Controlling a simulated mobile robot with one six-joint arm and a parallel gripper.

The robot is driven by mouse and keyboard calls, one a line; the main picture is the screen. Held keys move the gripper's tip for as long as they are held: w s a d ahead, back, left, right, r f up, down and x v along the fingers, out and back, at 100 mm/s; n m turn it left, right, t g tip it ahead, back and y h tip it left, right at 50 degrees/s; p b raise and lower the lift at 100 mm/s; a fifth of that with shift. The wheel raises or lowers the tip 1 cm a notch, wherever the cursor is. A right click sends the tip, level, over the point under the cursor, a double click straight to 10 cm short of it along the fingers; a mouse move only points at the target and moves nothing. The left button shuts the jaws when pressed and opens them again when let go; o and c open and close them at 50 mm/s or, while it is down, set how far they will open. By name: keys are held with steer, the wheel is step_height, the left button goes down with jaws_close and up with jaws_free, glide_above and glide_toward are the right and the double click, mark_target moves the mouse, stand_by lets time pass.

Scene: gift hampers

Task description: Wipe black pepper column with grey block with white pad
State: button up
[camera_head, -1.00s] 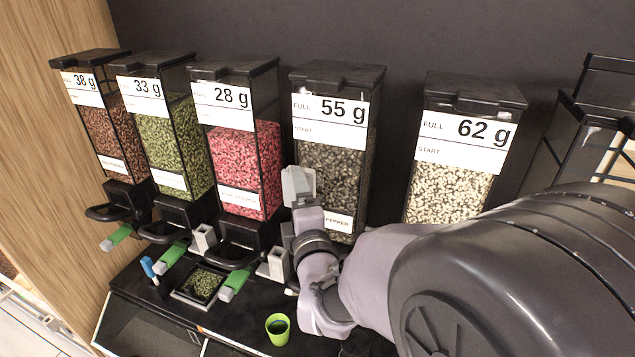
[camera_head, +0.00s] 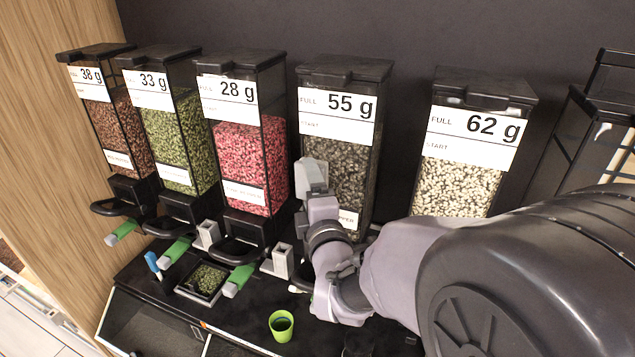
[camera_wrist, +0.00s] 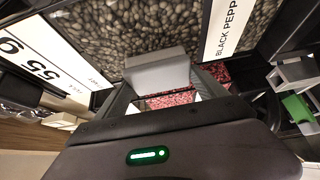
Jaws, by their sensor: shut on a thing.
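The black pepper column (camera_head: 340,160) is the fourth clear dispenser from the left, holding dark peppercorns under a "55 g" label. It fills the upper part of the wrist view (camera_wrist: 120,30), with its "BLACK PEPP" label at the right. My gripper (camera_wrist: 165,95) is shut on the grey block (camera_wrist: 158,72), which is held up against or very close to the column's front face. In the head view the grey block (camera_head: 313,176) overlaps the column's lower left front. The white pad is not clearly visible, and I cannot tell whether it touches the column.
Columns of red-brown, green and pink (camera_head: 250,165) spice stand to the left, and a "62 g" pale one (camera_head: 458,185) to the right. Green-handled scoops (camera_head: 238,280), a seed tray (camera_head: 203,281) and a green cup (camera_head: 281,325) sit below on the black shelf.

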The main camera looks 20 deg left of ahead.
steer(key=shift+w+a+b, duration=0.1)
steer(key=shift+a+b, duration=0.4)
steer(key=shift+b, duration=1.1)
steer(key=shift+s, duration=0.2)
steer(key=shift+s+a+b, duration=0.15)
steer(key=shift+s+b, duration=1.05)
steer(key=shift+s, duration=1.45)
steer(key=s, duration=0.3)
steer(key=shift+a+b, duration=0.1)
steer(key=shift+b, duration=0.25)
